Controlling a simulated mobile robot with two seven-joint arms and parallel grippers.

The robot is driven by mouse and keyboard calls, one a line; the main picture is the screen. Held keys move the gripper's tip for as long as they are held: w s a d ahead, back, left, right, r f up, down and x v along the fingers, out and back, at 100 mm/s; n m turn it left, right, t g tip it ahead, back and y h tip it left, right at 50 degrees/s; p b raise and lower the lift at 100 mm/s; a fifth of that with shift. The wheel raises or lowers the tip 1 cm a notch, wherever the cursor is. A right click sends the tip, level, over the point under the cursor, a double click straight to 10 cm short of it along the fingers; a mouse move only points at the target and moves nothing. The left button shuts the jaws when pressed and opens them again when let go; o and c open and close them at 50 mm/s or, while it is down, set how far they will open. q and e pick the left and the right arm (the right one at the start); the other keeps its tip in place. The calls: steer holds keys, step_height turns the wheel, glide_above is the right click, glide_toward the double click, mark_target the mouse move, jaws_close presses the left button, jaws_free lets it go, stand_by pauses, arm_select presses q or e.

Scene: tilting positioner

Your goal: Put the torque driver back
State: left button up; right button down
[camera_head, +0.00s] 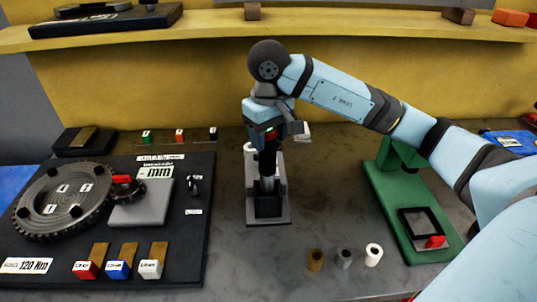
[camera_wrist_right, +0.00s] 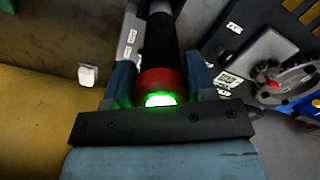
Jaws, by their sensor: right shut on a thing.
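The torque driver (camera_head: 268,162) is dark with a silver lower section and stands about upright. In the right wrist view the driver (camera_wrist_right: 161,40) shows a black body, a red collar and a glowing green light at its near end. My right gripper (camera_head: 270,137) is shut around its top, with one finger on each side. The driver's lower end is at the black socket of the grey holder (camera_head: 284,192). I cannot tell whether it is fully seated, as the socket hides the tip. My left gripper is not in view.
A black board (camera_head: 190,235) with a large gear (camera_head: 62,203) and coloured blocks lies left. A green stand (camera_head: 395,205) stands right. Several small cylinders, one white (camera_head: 374,254), stand in front. A yellow shelf (camera_head: 340,25) runs behind. Bare table surrounds the holder.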

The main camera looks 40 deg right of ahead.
mark_target(268, 154)
steer(key=shift+f, duration=2.55)
steer(key=shift+f, duration=0.15)
steer(key=shift+c, duration=2.3)
jaws_free()
